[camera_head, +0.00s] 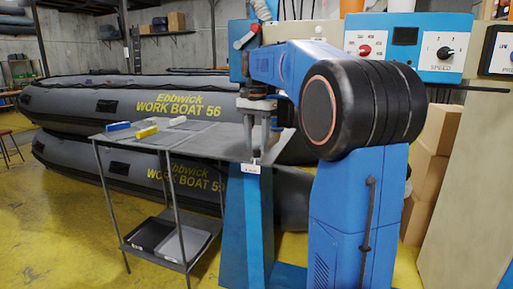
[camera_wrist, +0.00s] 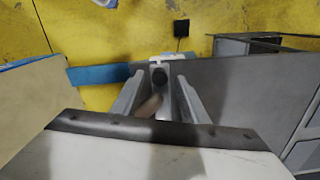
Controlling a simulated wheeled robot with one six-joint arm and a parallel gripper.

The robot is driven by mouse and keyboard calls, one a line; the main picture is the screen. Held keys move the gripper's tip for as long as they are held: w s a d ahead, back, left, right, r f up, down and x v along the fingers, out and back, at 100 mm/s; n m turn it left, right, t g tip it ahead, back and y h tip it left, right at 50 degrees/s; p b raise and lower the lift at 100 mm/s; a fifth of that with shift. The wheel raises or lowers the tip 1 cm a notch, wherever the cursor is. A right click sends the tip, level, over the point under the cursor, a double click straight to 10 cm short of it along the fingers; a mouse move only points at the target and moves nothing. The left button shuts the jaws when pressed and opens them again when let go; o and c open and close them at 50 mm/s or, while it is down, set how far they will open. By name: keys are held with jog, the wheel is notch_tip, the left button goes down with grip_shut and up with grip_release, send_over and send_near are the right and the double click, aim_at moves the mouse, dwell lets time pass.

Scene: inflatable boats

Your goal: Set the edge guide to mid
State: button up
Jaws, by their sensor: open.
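My gripper (camera_head: 257,150) points down over the right end of the grey table. In the wrist view my gripper (camera_wrist: 160,90) is open, one finger on each side. A pale bracket (camera_wrist: 158,63) with a dark round knob (camera_wrist: 159,76) shows between the fingertips; it looks like the edge guide, but I cannot tell its setting. I cannot tell whether the fingers touch the knob. In the head view a small white label (camera_head: 251,168) shows below my gripper at the table's edge, its writing too small to read. The guide itself is hidden there behind the fingers.
The grey table (camera_head: 210,146) carries blue, yellow and grey blocks at its left end. Dark trays (camera_head: 170,239) lie on its lower shelf. Grey inflatable boats (camera_head: 75,105) are stacked behind. Control boxes with knobs (camera_head: 444,52) hang at the upper right, above cardboard boxes (camera_head: 428,165).

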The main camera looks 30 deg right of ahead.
jog(key=shift+f, duration=0.9)
grip_shut()
jog(key=shift+w+a, duration=0.5)
jog(key=shift+w, duration=0.15)
grip_release()
notch_tip(320, 180, up, 18)
jog(key=shift+f, duration=0.25)
